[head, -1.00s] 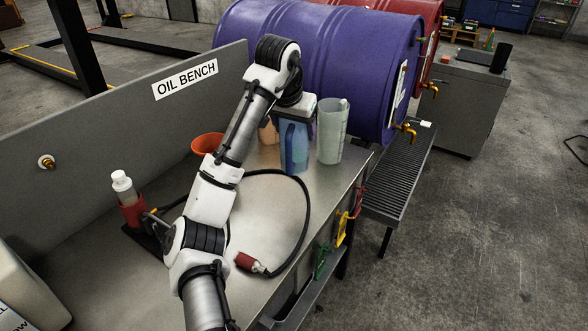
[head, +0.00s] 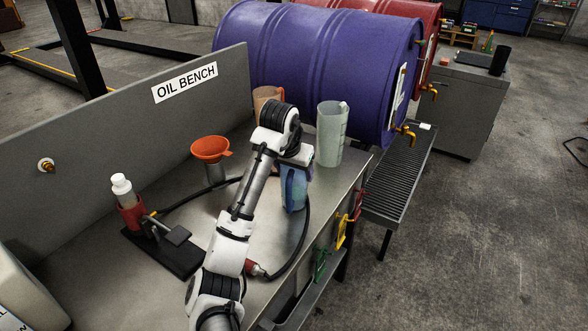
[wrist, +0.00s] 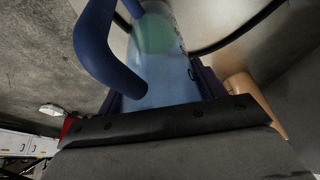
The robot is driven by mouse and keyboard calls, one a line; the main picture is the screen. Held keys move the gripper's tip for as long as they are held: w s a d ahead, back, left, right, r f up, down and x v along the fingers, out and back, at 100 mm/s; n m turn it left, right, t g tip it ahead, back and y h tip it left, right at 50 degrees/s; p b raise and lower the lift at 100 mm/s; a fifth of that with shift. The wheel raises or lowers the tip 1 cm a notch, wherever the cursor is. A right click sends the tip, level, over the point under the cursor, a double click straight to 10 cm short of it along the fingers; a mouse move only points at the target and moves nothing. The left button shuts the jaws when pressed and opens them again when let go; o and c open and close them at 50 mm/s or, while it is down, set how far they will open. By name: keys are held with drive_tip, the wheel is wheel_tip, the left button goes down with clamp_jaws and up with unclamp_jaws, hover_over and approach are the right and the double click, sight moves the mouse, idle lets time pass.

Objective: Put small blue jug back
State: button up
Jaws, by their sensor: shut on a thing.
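The small blue jug (head: 293,190) is in my gripper (head: 295,163), upright, over the bench towards its front edge. In the wrist view, the translucent body of the jug (wrist: 165,88) sits between the jaws of my gripper (wrist: 160,95), with its dark blue handle (wrist: 92,48) at the left. The jug's upper part is partly hidden by my gripper in the head view. I cannot tell how far its base is above the bench (head: 225,210).
A tall pale jug (head: 331,138) stands right of my gripper, and a peach jug (head: 266,96) behind it. An orange funnel (head: 210,150), a bottle (head: 122,188) in a red holder and a black hose (head: 306,225) are on the bench. Purple drum (head: 310,60) behind.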

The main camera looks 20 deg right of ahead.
drive_tip(key=shift+f, duration=0.2)
drive_tip(key=o, duration=1.2)
drive_tip(key=v, duration=1.2)
drive_tip(key=shift+r, duration=0.2)
